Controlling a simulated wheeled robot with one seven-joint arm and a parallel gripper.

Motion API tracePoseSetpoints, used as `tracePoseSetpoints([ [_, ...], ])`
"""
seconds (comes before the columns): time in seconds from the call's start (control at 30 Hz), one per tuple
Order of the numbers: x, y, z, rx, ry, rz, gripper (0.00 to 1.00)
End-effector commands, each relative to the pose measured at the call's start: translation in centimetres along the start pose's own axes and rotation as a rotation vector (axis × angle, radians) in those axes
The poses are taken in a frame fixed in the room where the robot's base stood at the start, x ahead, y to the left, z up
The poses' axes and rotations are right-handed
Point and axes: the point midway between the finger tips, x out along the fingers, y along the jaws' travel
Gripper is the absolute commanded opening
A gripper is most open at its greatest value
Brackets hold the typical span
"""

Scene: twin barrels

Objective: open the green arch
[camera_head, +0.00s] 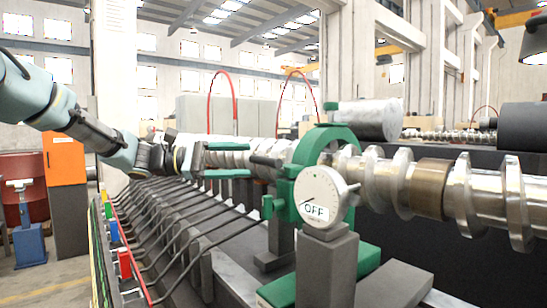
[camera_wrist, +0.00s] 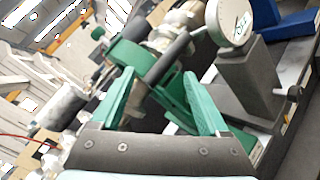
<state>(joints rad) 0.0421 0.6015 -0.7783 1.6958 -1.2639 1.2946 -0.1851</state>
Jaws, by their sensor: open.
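The green arch (camera_head: 335,137) stands over the metal screw shaft, right of centre in the head view. A dark handle (camera_head: 265,161) sticks out from its left side. In the wrist view, the green arch (camera_wrist: 126,52) is beyond my fingers, and its dark handle (camera_wrist: 168,60) appears in line with the gap between the fingertips. My gripper (camera_head: 248,160) has green fingers and is open and empty, left of the arch. It also shows in the wrist view (camera_wrist: 160,74). I cannot tell whether a fingertip touches the handle.
A round white dial reading OFF (camera_head: 320,195) sits on a grey post (camera_head: 327,265) in front of the arch. The ribbed screw shaft (camera_head: 480,195) runs to the right. Several dark bent rods (camera_head: 190,235) line the bench at left. An orange cabinet (camera_head: 64,165) stands farther left.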

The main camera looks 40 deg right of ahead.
Motion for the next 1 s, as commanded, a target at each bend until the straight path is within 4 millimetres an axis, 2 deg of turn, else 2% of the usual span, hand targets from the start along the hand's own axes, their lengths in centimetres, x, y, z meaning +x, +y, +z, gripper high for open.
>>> tracePoseSetpoints([
  [0.03, 1.1, 0.2, 0.2, -0.001, -0.002, -0.003, 0.78],
  [0.2, 4.2, 0.1, 0.2, -0.001, 0.000, -0.003, 0.78],
  [0.4, 6.6, 0.0, 0.1, -0.001, 0.001, -0.002, 0.78],
  [0.8, 7.3, -0.1, -0.1, 0.000, 0.004, -0.002, 0.78],
  [1.0, 7.3, -0.1, -0.1, 0.000, 0.004, -0.002, 0.57],
])
